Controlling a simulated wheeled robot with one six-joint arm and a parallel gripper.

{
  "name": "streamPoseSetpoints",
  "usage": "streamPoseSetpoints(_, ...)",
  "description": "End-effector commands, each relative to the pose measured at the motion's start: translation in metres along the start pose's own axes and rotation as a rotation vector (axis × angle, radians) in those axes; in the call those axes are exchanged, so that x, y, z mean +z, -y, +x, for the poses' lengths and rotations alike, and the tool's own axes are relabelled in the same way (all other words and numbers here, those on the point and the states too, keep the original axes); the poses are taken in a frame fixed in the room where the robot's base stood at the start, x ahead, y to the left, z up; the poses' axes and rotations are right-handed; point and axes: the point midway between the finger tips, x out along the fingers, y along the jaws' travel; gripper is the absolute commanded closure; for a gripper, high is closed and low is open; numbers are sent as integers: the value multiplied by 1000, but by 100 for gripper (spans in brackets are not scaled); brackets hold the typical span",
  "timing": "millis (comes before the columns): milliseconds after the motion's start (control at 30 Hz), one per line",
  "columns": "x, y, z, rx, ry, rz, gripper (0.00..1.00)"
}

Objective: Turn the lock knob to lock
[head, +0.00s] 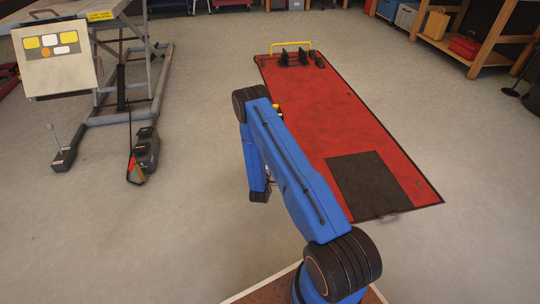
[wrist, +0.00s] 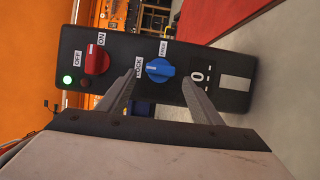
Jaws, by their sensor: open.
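In the wrist view a blue knob (wrist: 160,70) sits on a black control panel (wrist: 212,62), with a LOCK label (wrist: 139,66) to its left and a FREE label (wrist: 163,48) above it. This is the only lock knob in sight. I cannot tell for sure which label it points at. My gripper (wrist: 158,82) is open, its two fingers reaching toward the panel on either side of the blue knob. Contact with the knob is not clear. In the head view my own blue arm hides the panel and the gripper.
A red knob (wrist: 97,59) marked OFF and ON and a lit green lamp (wrist: 67,80) are on the same panel. A red lift platform (head: 320,110) lies low on the floor. A raised lift with a control box (head: 57,65) stands at left. Open floor lies between.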

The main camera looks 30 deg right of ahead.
Motion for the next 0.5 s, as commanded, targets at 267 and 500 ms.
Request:
streamPoseSetpoints(267,-2,1,-58,-2,-4,-3,41)
streamPoseSetpoints(500,-2,1,-105,-3,-4,-3,41)
